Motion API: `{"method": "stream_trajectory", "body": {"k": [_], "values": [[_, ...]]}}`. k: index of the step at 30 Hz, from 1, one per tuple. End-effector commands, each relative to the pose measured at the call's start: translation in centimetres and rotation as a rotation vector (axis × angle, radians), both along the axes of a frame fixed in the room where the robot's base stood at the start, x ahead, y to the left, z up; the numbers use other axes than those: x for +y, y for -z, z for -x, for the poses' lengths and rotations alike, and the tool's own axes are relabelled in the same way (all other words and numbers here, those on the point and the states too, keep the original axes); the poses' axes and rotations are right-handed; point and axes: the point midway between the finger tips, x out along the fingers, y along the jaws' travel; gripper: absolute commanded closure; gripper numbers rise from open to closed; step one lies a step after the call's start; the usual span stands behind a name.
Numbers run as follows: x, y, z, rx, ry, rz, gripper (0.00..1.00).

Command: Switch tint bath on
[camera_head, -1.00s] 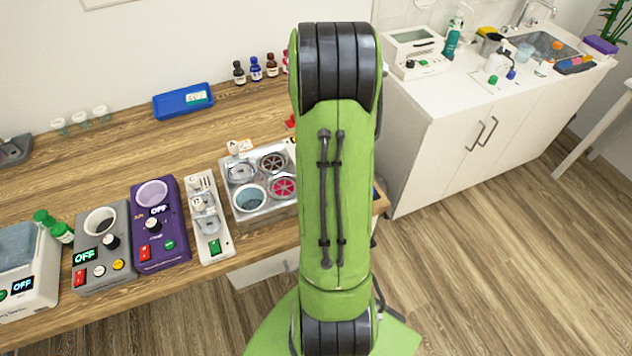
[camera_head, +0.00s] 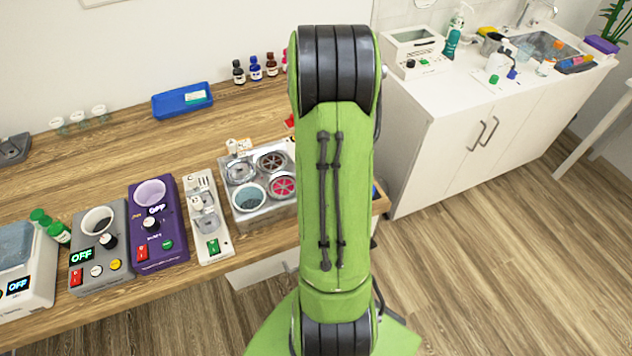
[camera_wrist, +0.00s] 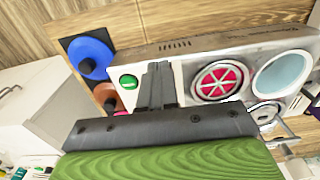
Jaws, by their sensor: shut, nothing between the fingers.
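The tint bath looks to be the steel box (camera_head: 262,215) with several round wells on the wooden bench, just left of my arm in the head view. In the wrist view its pale top (camera_wrist: 190,68) shows a red-grilled well (camera_wrist: 220,80) and a light-blue well (camera_wrist: 281,74). A round green button (camera_wrist: 128,82) sits at its end. My gripper (camera_wrist: 158,68) is shut and empty. Its fingertips appear just right of the green button, over the bath's top; I cannot tell whether they touch it. In the head view my arm hides the gripper and the button.
A white unit (camera_head: 208,222) with a green switch, a purple unit (camera_head: 172,243) and a grey unit (camera_head: 98,272) stand left of the bath. Blue (camera_wrist: 90,57) and orange-red (camera_wrist: 104,94) discs lie beside the button. A white sink cabinet (camera_head: 440,150) stands right.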

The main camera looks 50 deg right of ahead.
Motion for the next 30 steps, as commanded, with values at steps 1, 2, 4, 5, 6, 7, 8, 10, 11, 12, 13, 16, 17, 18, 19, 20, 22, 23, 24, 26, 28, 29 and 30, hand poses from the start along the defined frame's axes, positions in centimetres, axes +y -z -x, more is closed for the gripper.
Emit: {"method": "stream_trajectory", "body": {"k": [1, 2, 4, 5, 6, 7, 8, 10, 11, 12, 13, 16, 17, 18, 19, 20, 22, 23, 24, 26, 28, 29, 30], "values": [[0.0, 0.1, 0.0, 0.0, 0.0, 0.0, 1.0], [0.0, 0.2, 0.0, 0.0, 0.0, 0.0, 1.0], [0.0, 0.3, 0.0, 0.0, 0.0, 0.0, 1.0], [0.0, 0.3, 0.0, 0.0, 0.0, 0.0, 1.0], [0.0, 0.4, 0.0, 0.0, 0.0, 0.0, 1.0], [0.0, 0.5, 0.0, 0.0, 0.0, 0.0, 1.0], [0.0, 0.5, 0.0, 0.0, 0.0, 0.0, 1.0], [0.0, 0.6, 0.0, 0.0, 0.0, 0.0, 1.0], [0.0, 0.5, 0.0, 0.0, 0.0, 0.0, 1.0], [0.0, 0.4, 0.0, 0.0, 0.0, 0.0, 1.0], [0.0, 0.3, 0.0, 0.0, 0.0, 0.0, 1.0], [0.0, -0.6, 0.0, 0.0, 0.0, 0.001, 1.0], [0.0, -0.9, 0.0, 0.0, 0.0, 0.001, 1.0], [0.0, -1.3, 0.0, 0.0, 0.0, 0.001, 1.0], [0.0, -1.6, 0.0, 0.0, 0.0, 0.001, 1.0], [0.0, -1.9, 0.0, 0.0, 0.0, 0.001, 1.0], [0.0, -2.5, 0.0, 0.001, 0.0, 0.001, 1.0], [0.0, -2.8, 0.0, 0.001, 0.0, 0.001, 1.0], [0.0, -3.2, 0.0, 0.0, 0.0, 0.0, 1.0], [0.0, -3.8, 0.0, 0.0, 0.0, 0.0, 1.0], [0.0, -4.4, 0.0, 0.0, -0.001, 0.0, 1.0], [0.0, -4.7, 0.0, -0.001, -0.001, 0.001, 1.0], [0.0, -5.1, 0.0, 0.0, -0.001, 0.001, 1.0]]}}
